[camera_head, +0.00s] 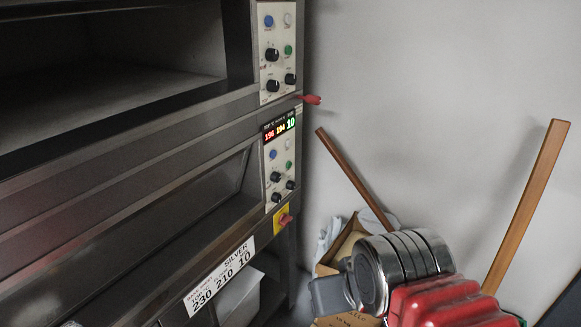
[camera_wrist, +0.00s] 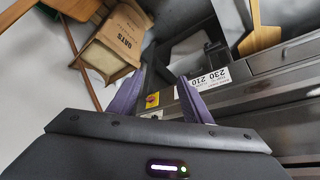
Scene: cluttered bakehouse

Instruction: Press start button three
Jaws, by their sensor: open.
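A steel deck oven fills the left of the head view. Its upper control panel (camera_head: 277,50) has a blue, a white and a green button (camera_head: 288,50) above black knobs. The lower panel (camera_head: 280,160) has a lit display (camera_head: 280,127), a white, a blue and a green button (camera_head: 289,165), and black knobs. I see no number three on any button. A yellow plate with a red switch (camera_head: 284,219) is below. My gripper (camera_wrist: 162,75) shows two purple fingers, apart and empty, in the wrist view. The yellow plate (camera_wrist: 152,100) shows between them; the button panels are not clear there.
A white label (camera_head: 220,275) is on the oven's lower front. A red handle (camera_head: 311,99) sticks out beside the panels. Wooden poles (camera_head: 345,165) (camera_head: 526,205) lean on the wall. A cardboard box (camera_wrist: 118,40) marked OATS appears in the wrist view.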

